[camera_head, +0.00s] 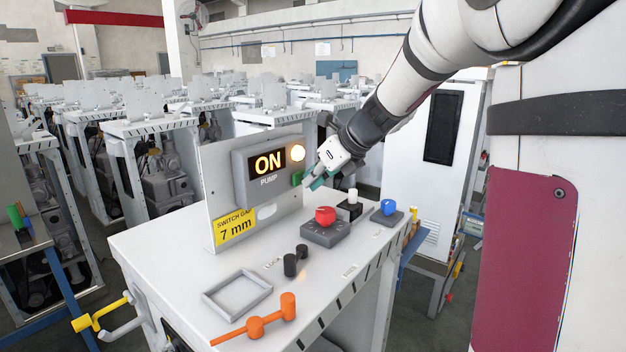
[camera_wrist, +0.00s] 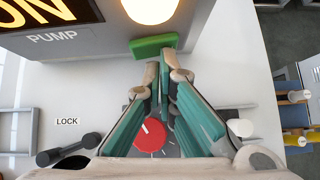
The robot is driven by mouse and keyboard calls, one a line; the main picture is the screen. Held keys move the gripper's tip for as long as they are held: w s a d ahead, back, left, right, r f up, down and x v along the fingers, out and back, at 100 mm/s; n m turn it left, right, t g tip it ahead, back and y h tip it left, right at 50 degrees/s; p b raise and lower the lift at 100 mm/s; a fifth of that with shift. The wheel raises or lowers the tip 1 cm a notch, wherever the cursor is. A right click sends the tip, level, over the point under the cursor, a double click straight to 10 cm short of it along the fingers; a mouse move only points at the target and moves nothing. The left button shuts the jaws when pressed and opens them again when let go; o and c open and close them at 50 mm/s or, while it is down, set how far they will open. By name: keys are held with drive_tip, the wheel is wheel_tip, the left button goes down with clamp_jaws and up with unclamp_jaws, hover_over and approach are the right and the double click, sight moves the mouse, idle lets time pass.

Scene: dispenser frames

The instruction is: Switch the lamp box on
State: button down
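The lamp box (camera_head: 268,170) is a grey box labelled PUMP on an upright plate. Its display reads ON in orange and its round lamp (camera_head: 298,153) glows; the wrist view shows the lamp (camera_wrist: 150,8) too. A green switch piece (camera_wrist: 153,45) sticks out low on the box, and the head view shows it partly (camera_head: 297,178). My gripper (camera_head: 308,182) is at the box's right side. In the wrist view my fingertips (camera_wrist: 160,66) are close together, empty, just short of or touching the green piece; I cannot tell which.
A red knob (camera_head: 325,215) on a grey base stands below my fingers. A white-topped black switch (camera_head: 350,205) and a blue button (camera_head: 388,209) are to its right. A black part (camera_head: 291,264), grey frame (camera_head: 212,300) and orange handle (camera_head: 256,327) are in front.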

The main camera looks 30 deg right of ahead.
drive_tip(key=shift+a, duration=0.15)
drive_tip(key=shift+s+a+p, duration=0.3)
drive_tip(key=shift+a+p, duration=0.05)
drive_tip(key=shift+a, duration=0.3)
